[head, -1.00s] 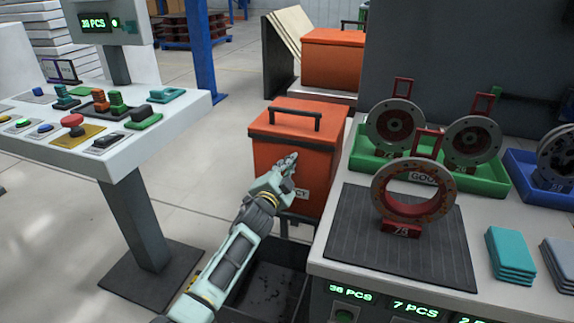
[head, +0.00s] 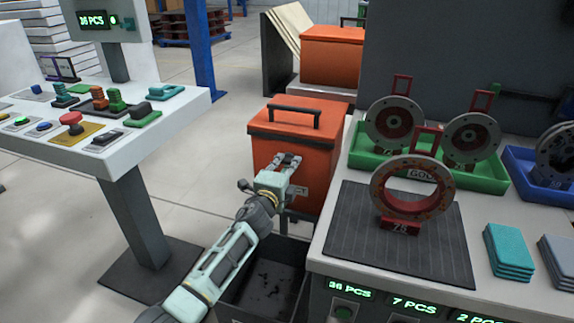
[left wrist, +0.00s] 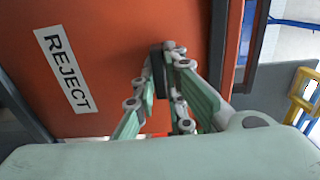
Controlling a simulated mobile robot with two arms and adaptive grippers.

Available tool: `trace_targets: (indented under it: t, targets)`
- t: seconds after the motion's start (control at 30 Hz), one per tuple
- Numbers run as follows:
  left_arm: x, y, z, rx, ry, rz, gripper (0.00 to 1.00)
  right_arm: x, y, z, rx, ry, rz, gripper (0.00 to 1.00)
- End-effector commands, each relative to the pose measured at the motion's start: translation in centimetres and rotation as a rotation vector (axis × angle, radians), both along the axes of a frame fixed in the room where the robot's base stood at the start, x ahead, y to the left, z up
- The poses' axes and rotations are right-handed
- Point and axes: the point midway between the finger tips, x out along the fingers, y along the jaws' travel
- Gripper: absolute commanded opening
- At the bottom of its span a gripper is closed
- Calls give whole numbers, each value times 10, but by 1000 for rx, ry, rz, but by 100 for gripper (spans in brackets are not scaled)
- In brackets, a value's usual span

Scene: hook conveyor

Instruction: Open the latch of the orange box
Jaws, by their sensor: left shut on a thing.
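The orange box (head: 325,165) stands left of the workbench, with its lid down and a black handle (head: 296,113) on top. Its front carries a white REJECT label (head: 299,191), which also shows in the left wrist view (left wrist: 63,68). My left gripper (head: 288,160) is at the upper front of the box. In the left wrist view its fingertips (left wrist: 161,62) are shut on the small dark latch (left wrist: 157,74) on the orange front. The fingers hide part of the latch. My right gripper is not in view.
A dark open bin (head: 265,285) sits below the box. The workbench with a dark mat (head: 345,235) and a red ring part (head: 412,190) is on the right. A control desk (head: 165,120) is on the left. Another orange box (head: 330,58) stands behind.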

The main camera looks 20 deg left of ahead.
Motion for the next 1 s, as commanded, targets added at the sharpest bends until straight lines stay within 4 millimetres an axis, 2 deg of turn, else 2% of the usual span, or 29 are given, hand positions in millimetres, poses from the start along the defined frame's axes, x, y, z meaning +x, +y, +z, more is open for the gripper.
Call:
trace_targets:
  t: [0.5,0.53,0.7,1.0]
  targets:
    - [0,-1,-2,20,1,-2,0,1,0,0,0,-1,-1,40]
    - [0,-1,-2,20,1,-2,13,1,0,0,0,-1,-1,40]
    - [0,-1,-1,18,1,-1,28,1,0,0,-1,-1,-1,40]
    - [0,0,0,16,0,0,30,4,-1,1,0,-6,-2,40]
